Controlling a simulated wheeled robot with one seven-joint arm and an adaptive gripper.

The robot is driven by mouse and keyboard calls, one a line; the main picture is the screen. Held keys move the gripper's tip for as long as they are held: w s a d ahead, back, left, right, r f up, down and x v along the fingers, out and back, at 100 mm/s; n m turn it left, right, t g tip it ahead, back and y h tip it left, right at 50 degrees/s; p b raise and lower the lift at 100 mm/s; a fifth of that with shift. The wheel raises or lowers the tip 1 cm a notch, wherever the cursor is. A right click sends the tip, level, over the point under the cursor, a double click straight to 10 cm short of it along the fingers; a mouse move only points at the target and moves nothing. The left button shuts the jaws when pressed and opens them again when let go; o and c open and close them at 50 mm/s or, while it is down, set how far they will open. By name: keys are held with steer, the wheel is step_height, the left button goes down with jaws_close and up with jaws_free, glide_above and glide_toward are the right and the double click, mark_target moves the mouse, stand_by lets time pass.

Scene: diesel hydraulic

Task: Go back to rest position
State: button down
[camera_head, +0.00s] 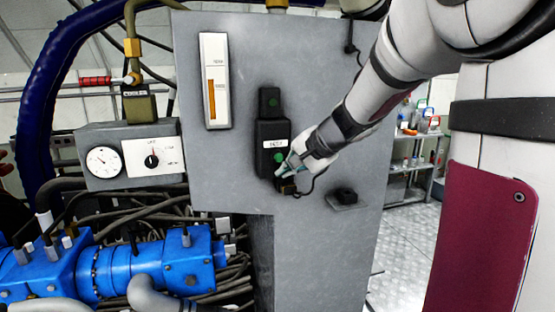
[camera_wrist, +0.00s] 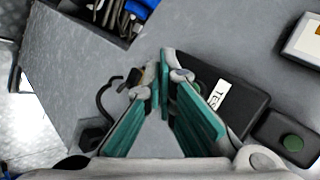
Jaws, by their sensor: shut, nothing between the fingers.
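My gripper (camera_head: 284,172) is at the lower end of a black control box (camera_head: 268,132) on the grey panel (camera_head: 225,165). Its teal fingers are shut and empty. In the wrist view the fingertips (camera_wrist: 160,82) meet beside the same box (camera_wrist: 252,98), which has a white label that appears to read "TEST". A green button (camera_head: 279,157) on the box shows just above the fingers in the head view. The fingers partly cover the box in the wrist view. I cannot tell whether they touch it. My arm reaches in from the upper right.
A smaller black box with a green button (camera_wrist: 292,142) adjoins the control box. A black knob (camera_head: 346,196) sticks out to the right. Left are a gauge box (camera_head: 126,124), cables and blue machinery (camera_head: 150,265). A shelf (camera_head: 410,165) stands behind; open floor (camera_head: 405,245) lies right of the panel.

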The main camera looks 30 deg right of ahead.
stand_by(0.3)
steer(key=s+a+r+n+g+y, duration=0.1)
steer(key=s+a+n, duration=0.3)
steer(key=s+a, duration=0.3)
steer(key=s+a+n+g, duration=0.2)
steer(key=s+a+n, duration=0.2)
steer(key=a, duration=0.5)
steer(key=s+a+f+n+h, duration=0.1)
steer(key=s+n, duration=0.2)
steer(key=s, duration=0.4)
steer(key=s+a+f+n+g+h, duration=0.1)
steer(key=s+n, duration=0.2)
steer(key=s, duration=0.5)
steer(key=shift+a+f, duration=0.35)
